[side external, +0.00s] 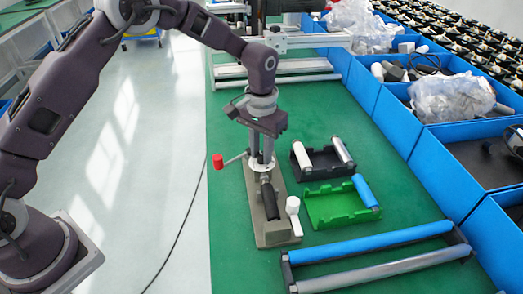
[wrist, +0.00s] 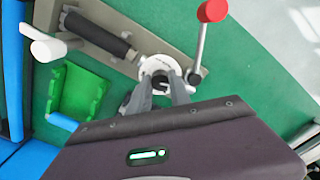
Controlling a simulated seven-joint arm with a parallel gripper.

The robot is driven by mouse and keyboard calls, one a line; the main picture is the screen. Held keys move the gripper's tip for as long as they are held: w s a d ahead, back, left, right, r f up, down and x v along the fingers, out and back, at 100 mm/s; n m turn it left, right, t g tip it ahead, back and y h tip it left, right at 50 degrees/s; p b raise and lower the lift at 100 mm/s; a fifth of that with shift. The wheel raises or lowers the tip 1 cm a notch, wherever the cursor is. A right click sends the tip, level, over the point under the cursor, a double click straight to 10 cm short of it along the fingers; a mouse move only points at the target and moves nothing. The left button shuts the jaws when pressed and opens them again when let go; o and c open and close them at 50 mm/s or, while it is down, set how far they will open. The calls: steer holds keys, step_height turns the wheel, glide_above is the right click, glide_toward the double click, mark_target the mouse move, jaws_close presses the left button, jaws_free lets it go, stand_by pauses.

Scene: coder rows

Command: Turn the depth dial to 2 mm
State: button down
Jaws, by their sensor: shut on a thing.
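The depth dial (wrist: 150,65) is a pale round disc with a dark centre knob, on top of the grey press-like fixture (side external: 254,208). Its markings are too small to read, so its setting cannot be told. My gripper (wrist: 160,84) points down at the dial, its two grey fingers shut on the dark knob. In the side view my gripper (side external: 261,160) is at the fixture's far end, and the fingers mostly hide the dial. A lever with a red knob (side external: 218,161) sticks out left of the dial. A black cylinder (side external: 270,200) and a white handle (side external: 294,215) are at the fixture's near end.
A green tray (side external: 318,217) with a blue roller (side external: 365,192) and a black tray (side external: 300,172) with pale rollers lie right of the fixture. A larger roller frame (side external: 385,248) lies in front. Blue bins (side external: 410,140) line the right side. Green tabletop (side external: 232,275) is clear at front left.

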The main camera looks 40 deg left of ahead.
mark_target(261, 155)
steer(key=shift+m, duration=0.3)
steer(key=m, duration=0.5)
steer(key=shift+m, duration=0.4)
steer(key=m, duration=0.5)
steer(key=shift+m, duration=0.3)
steer(key=c, duration=1.2)
jaws_free()
step_height(261, 155, up, 7)
steer(key=shift+r, duration=0.1)
steer(key=shift+a+r, duration=0.1)
